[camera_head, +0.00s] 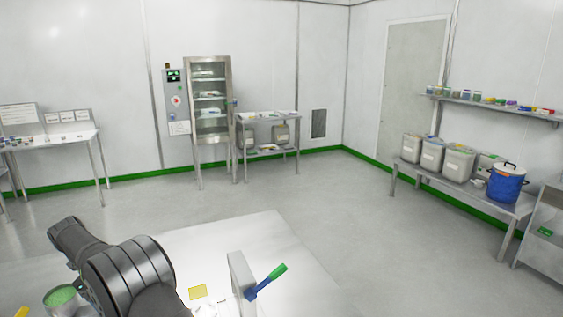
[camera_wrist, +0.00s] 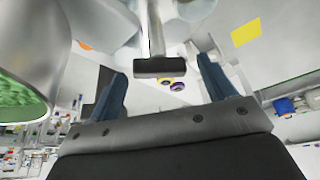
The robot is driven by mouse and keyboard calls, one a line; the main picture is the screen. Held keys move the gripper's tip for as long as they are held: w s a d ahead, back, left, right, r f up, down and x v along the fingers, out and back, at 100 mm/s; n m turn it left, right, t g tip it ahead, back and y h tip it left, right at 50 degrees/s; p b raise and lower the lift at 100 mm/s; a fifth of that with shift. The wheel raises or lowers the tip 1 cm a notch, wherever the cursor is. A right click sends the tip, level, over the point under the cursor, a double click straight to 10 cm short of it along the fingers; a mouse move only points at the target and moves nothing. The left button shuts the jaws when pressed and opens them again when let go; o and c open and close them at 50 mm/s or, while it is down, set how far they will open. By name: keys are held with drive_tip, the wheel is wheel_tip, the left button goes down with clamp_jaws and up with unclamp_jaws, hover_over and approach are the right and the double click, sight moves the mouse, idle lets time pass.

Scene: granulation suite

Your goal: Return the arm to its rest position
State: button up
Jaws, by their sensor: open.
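My arm (camera_head: 125,275) reaches in from the lower left of the head view, over the pale table; its gripper end is not clear there. In the wrist view my gripper (camera_wrist: 161,65) has its two blue fingers wide apart. Nothing is held between them. A grey post with a dark block at its end (camera_wrist: 160,67) shows between the fingertips, apparently beyond them. A metal container with green contents (camera_wrist: 22,90) stands close on the left of the wrist view; it also shows beside my arm in the head view (camera_head: 62,297).
The pale table (camera_head: 235,237) has bare room at its far side. A metal upright (camera_head: 240,272) with a blue-green lever (camera_head: 268,281) stands near a yellow square (camera_head: 198,292). A bench (camera_head: 462,192) with bins and a blue drum (camera_head: 506,184) is right. The floor between is clear.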

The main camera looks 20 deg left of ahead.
drive_tip(key=n+t, duration=0.1)
drive_tip(key=n, duration=0.1)
drive_tip(key=n+t+y, duration=0.1)
drive_tip(key=n, duration=0.2)
drive_tip(key=shift+s+d+n, duration=0.1)
drive_tip(key=shift+s+n, duration=0.05)
drive_tip(key=shift+n, duration=0.15)
